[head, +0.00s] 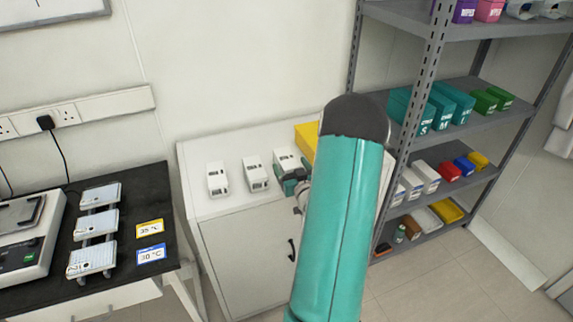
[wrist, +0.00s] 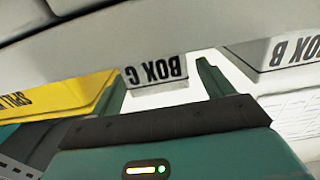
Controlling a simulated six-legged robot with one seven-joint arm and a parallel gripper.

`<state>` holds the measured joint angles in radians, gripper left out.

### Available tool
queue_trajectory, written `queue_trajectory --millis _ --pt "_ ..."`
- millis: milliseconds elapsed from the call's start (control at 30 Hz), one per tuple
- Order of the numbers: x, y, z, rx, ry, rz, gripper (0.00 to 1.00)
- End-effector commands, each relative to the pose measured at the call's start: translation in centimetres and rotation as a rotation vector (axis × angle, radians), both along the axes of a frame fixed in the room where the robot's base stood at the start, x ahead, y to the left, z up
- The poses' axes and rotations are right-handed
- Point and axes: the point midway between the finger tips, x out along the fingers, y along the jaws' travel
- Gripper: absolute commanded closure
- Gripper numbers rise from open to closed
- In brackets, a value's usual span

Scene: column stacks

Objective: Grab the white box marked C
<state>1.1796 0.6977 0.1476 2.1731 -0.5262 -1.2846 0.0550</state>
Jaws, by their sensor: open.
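The white box marked C (head: 287,160) is the rightmost of three white boxes on the white cabinet top, partly hidden by my gripper. In the wrist view its label reads upside down as BOX C (wrist: 157,76). My gripper (head: 296,183) is right in front of it, low over the cabinet top. In the wrist view my gripper (wrist: 160,88) is open, with one finger on each side of the labelled face. Nothing is clamped, and I cannot tell whether the fingers touch the box.
Box B (head: 255,173) stands just left, with its label in the wrist view (wrist: 290,52). Another white box (head: 217,178) is farther left. A yellow box (head: 306,134) is close on the right. A grey shelf rack (head: 436,40) stands right, a black-topped bench (head: 128,185) left.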

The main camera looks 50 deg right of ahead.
Motion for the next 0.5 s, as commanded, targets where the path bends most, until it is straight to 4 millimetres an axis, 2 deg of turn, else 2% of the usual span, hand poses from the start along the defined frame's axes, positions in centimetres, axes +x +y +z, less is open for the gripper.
queue_trajectory --millis 167,400,500 --pt "1.7 -1.2 0.0 0.001 0.001 -0.001 0.20" --pt "1.9 -1.3 0.0 0.000 0.000 -0.001 0.20" --pt "1.9 -1.3 0.0 0.000 0.000 -0.001 0.38"
